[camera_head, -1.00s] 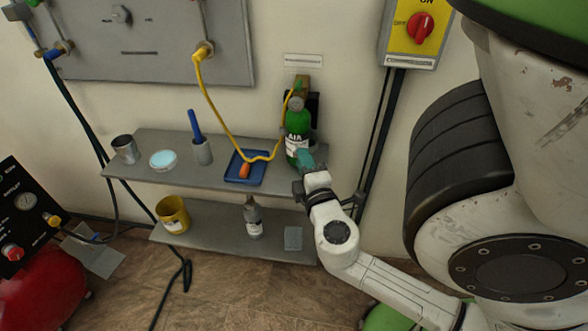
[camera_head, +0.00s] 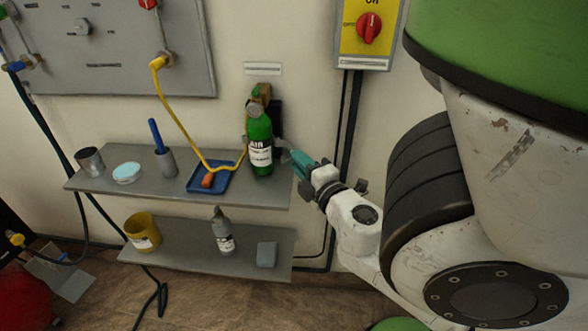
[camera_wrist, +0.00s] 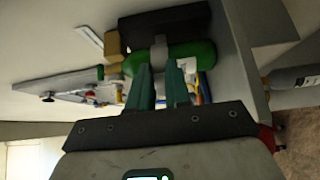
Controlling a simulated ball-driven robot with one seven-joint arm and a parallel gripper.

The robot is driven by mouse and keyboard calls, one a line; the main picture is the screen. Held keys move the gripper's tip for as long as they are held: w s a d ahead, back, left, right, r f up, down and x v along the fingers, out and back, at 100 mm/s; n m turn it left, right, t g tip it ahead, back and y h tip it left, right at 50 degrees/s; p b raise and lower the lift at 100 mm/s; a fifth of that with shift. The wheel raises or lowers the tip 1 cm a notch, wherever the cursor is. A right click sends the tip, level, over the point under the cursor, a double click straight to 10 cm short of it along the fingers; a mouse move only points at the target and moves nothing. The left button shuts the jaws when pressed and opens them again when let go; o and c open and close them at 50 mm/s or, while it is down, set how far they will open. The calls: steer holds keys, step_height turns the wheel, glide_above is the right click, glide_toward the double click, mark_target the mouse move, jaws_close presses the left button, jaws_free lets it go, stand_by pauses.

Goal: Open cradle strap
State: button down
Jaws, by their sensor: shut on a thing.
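The green bottle labelled AIR (camera_head: 260,146) stands upright at the right end of the upper shelf, against a dark cradle (camera_head: 276,115) on the wall. It also shows on its side in the wrist view (camera_wrist: 197,52). A small grey strap (camera_head: 282,145) sticks out at the bottle's right side towards my fingertips. In the wrist view a grey strap (camera_wrist: 160,48) shows across the bottle, above the fingers. My gripper (camera_head: 296,158), with teal fingers, is to the right of the bottle, shut on the strap's end. The fingertips (camera_wrist: 159,72) partly hide the grip.
On the upper shelf (camera_head: 100,180) stand a metal cup (camera_head: 90,161), a pale round dish (camera_head: 127,173), a holder with a blue stick (camera_head: 166,163) and a blue tray (camera_head: 198,185). A yellow hose (camera_head: 180,120) runs from the wall panel towards the bottle. A switch box (camera_head: 369,35) hangs right.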

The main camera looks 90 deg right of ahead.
steer(key=shift+s+d, duration=0.4)
steer(key=shift+s, duration=0.1)
steer(key=c, duration=1.1)
jaws_free()
steer(key=shift+w, duration=0.1)
steer(key=shift+o, duration=0.2)
steer(key=shift+a, duration=0.1)
steer(key=b+v, duration=0.5)
steer(key=v, duration=0.5)
steer(key=shift+a, duration=0.3)
